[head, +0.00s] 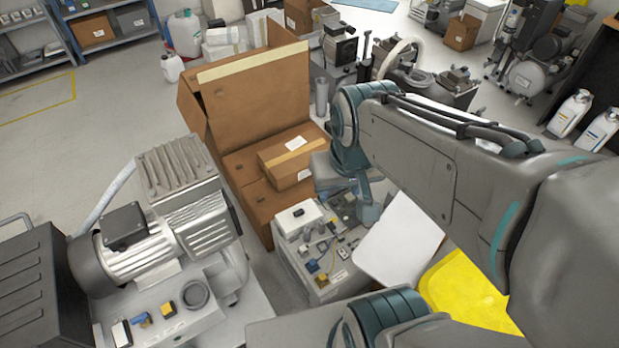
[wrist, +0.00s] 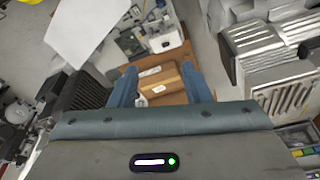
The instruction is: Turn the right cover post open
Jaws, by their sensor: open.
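A small grey unit (head: 325,275) stands at the centre of the head view. Its top carries a white box, short grey posts (head: 307,234), and small blue and yellow parts. A pale flat panel (head: 400,240) lies tilted at its right side; it also shows in the wrist view (wrist: 88,30). I cannot tell which part is the right cover post. My gripper (wrist: 159,70) is open and empty, its two blue fingers spread above a cardboard box. In the head view my arm hides part of the gripper and of the area behind the unit.
A large open carton (head: 255,100) with a smaller taped box (head: 292,162) stands behind the unit. A big motor compressor (head: 150,240) fills the left. A yellow sheet (head: 465,290) lies at right. Open floor (head: 90,140) is at far left.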

